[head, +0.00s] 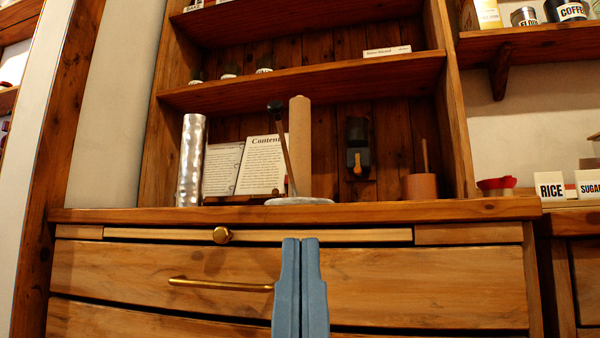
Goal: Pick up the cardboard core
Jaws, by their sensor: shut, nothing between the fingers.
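The cardboard core (300,146) is a tall tan tube standing upright on the pine counter, on or just behind a pale round base (299,201). A thin dark rod with a black knob (275,106) leans in front of its left side. My gripper (300,242) is at the bottom middle, its two blue fingers pressed together and empty. It shows below the core in the picture, in front of the drawers and apart from the core.
A shiny silver cylinder (190,160) and an open book (261,164) stand left of the core. A brown pot (419,187) stands to the right, with a dark wall-mounted item (357,146) behind. The shelf (310,84) is above; the counter edge (380,212) and drawer handle (220,284) are in front.

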